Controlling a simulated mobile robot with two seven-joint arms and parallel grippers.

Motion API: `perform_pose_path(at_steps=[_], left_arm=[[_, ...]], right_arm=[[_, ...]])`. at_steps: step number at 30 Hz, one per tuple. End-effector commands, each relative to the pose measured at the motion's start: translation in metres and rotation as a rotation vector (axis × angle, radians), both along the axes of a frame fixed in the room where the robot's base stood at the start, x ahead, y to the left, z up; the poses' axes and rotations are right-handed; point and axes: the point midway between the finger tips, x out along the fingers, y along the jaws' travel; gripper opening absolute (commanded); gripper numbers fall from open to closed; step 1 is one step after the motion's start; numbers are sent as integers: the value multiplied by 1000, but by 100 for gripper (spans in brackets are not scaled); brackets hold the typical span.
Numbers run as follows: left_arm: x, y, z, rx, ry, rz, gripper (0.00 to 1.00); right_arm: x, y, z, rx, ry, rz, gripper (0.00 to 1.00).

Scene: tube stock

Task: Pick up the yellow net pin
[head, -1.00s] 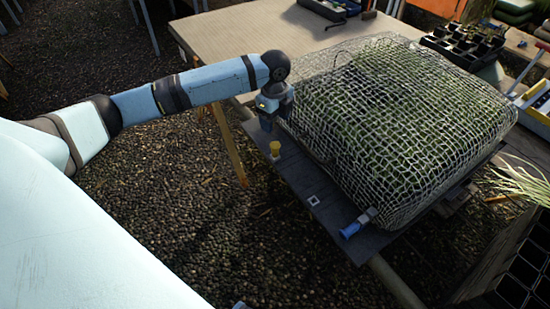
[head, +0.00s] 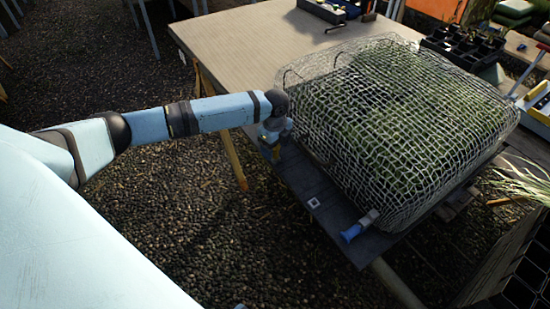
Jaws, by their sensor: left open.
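The yellow net pin (head: 276,154) stands at the left edge of the dark board, beside the near left corner of the net. Only a little of its yellow shows, because my left gripper covers most of it. My left gripper (head: 271,151) points down over the pin, with its jaws open around or just beside it; I cannot tell which. The wire-like net (head: 420,130) is draped over a block of green seedlings. My right gripper is not in view.
A blue pin (head: 352,231) lies at the near edge of the dark board (head: 330,215). A tan table (head: 240,40) stands behind, with black pot trays (head: 465,45) at the back right. Dark gravel lies open to the left.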

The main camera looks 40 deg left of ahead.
Motion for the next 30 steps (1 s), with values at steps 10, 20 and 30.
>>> perform_pose_path(at_steps=[10, 20, 30], left_arm=[[0, 0, -17, 1, -1, -1, 65], [0, 0, -16, 1, -1, 0, 10], [0, 0, -8, 0, -2, 0, 10]], right_arm=[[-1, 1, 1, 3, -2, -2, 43], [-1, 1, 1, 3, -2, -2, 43], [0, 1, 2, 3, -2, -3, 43]])
